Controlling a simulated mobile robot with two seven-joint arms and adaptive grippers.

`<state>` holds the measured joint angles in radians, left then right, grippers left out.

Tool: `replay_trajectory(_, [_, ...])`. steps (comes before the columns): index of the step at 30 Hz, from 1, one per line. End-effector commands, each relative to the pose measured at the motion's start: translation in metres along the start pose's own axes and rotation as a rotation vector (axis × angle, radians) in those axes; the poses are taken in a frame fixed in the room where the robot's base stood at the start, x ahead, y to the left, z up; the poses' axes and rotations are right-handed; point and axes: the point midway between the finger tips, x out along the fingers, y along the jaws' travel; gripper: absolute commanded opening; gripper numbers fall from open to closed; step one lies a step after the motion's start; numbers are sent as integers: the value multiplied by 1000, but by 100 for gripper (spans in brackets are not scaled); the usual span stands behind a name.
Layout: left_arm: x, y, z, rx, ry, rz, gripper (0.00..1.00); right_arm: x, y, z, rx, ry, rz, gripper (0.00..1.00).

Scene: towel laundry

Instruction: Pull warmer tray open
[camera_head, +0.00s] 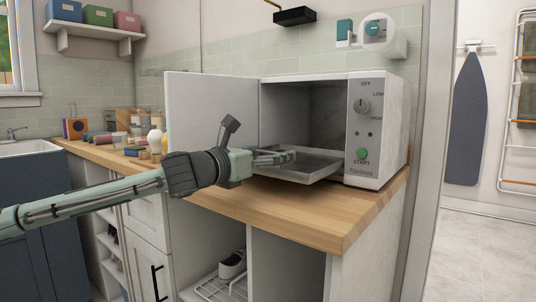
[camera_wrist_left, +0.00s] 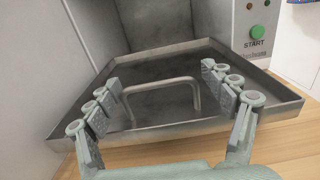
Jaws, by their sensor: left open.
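The warmer (camera_head: 377,130) is a white box on the wooden counter, with its door (camera_head: 205,112) swung open to the left. Its grey metal tray (camera_head: 310,170) sticks out past the front opening. In the left wrist view the tray (camera_wrist_left: 190,60) has a thin loop handle (camera_wrist_left: 160,83) at its front. My left gripper (camera_head: 285,157) is at the front of the tray in the head view. In the wrist view its open fingers (camera_wrist_left: 170,100) stand on either side of the handle, with gaps visible. My right gripper is not in view.
The wooden counter (camera_head: 320,222) runs in front of the warmer. Small jars and bottles (camera_head: 140,128) stand on it behind the arm. Open cubbies below hold a shoe (camera_head: 232,262) on a rack. A green START button (camera_head: 362,154) is right of the opening.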

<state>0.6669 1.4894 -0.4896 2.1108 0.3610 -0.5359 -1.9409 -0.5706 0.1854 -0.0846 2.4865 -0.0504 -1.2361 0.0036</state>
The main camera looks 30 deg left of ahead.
Motion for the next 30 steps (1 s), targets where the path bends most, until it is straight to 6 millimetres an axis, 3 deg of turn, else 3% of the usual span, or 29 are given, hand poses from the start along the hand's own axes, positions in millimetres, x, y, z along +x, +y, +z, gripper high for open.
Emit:
replay_trajectory(8, [-16, 4, 0, 9, -1, 9, 83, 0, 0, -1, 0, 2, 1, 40])
replay_trajectory(24, [-101, 0, 2, 6, -3, 0, 83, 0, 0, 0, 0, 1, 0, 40])
replay_trajectory(30, [-118, -1, 0, 2, -1, -1, 83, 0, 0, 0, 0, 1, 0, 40])
